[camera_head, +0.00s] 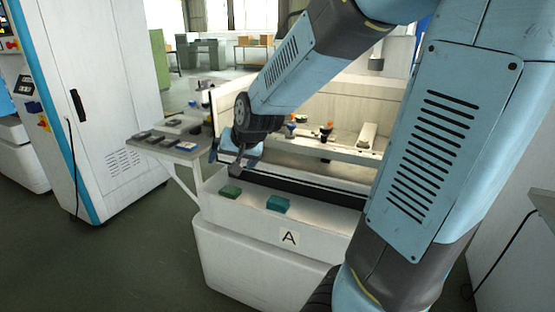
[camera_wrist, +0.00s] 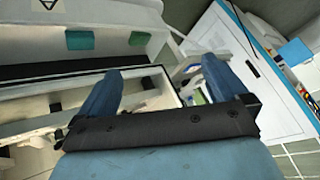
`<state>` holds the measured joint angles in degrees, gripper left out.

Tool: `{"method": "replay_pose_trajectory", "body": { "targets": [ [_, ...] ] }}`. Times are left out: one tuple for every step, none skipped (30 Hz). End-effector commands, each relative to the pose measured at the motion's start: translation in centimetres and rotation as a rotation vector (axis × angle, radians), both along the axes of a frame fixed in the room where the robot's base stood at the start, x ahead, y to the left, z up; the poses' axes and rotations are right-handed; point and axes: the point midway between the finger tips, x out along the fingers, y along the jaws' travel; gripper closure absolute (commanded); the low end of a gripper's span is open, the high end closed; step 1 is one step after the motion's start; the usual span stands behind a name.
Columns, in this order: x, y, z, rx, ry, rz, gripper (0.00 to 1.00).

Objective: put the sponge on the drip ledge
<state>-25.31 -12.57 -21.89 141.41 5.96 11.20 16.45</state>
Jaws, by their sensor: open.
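Two small sponge-like blocks lie apart on the white front ledge (camera_head: 247,204) of the machine, above a label "A": a dark green one (camera_head: 231,191) on the left and a teal one (camera_head: 278,203) on the right. I cannot tell which is the sponge, or whether this is the drip ledge. In the wrist view the teal block (camera_wrist: 80,40) and the green block (camera_wrist: 138,38) show at the top, beyond my fingers. My gripper (camera_head: 228,165) is above and behind the green block. In the wrist view my gripper (camera_wrist: 162,68) is open with nothing between its fingers.
A dark slot (camera_head: 300,190) runs behind the ledge, and the machine's tank with orange-topped fittings (camera_head: 326,130) lies behind it. A side shelf (camera_head: 170,150) with small items stands left. A tall white cabinet (camera_head: 115,110) is further left. The ledge between the blocks is bare.

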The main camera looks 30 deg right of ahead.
Motion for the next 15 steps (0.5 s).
{"method": "replay_pose_trajectory", "body": {
  "targets": [
    [-1.3, -0.3, 1.3, -0.005, -0.002, 0.019, 0.00],
    [-2.0, -0.4, 1.9, -0.013, 0.003, 0.038, 0.00],
    [-3.1, -0.4, 2.6, -0.026, 0.009, 0.062, 0.00],
    [-3.9, -0.4, 3.1, -0.035, 0.015, 0.079, 0.00],
    [-4.8, -0.4, 3.6, -0.046, 0.021, 0.096, 0.00],
    [-5.9, -0.5, 4.3, -0.061, 0.027, 0.117, 0.00],
    [-6.8, -0.6, 4.7, -0.072, 0.033, 0.131, 0.00],
    [-7.7, -0.7, 5.2, -0.085, 0.039, 0.146, 0.00],
    [-8.9, -0.9, 5.7, -0.104, 0.048, 0.162, 0.00],
    [-9.8, -1.0, 6.1, -0.118, 0.055, 0.176, 0.00],
    [-10.7, -1.2, 6.4, -0.133, 0.061, 0.187, 0.00],
    [-12.0, -1.4, 6.9, -0.154, 0.072, 0.201, 0.00],
    [-12.9, -1.6, 7.2, -0.169, 0.079, 0.210, 0.00],
    [-13.8, -1.8, 7.5, -0.187, 0.088, 0.219, 0.00],
    [-14.9, -2.1, 7.8, -0.208, 0.099, 0.229, 0.00]
  ]
}}
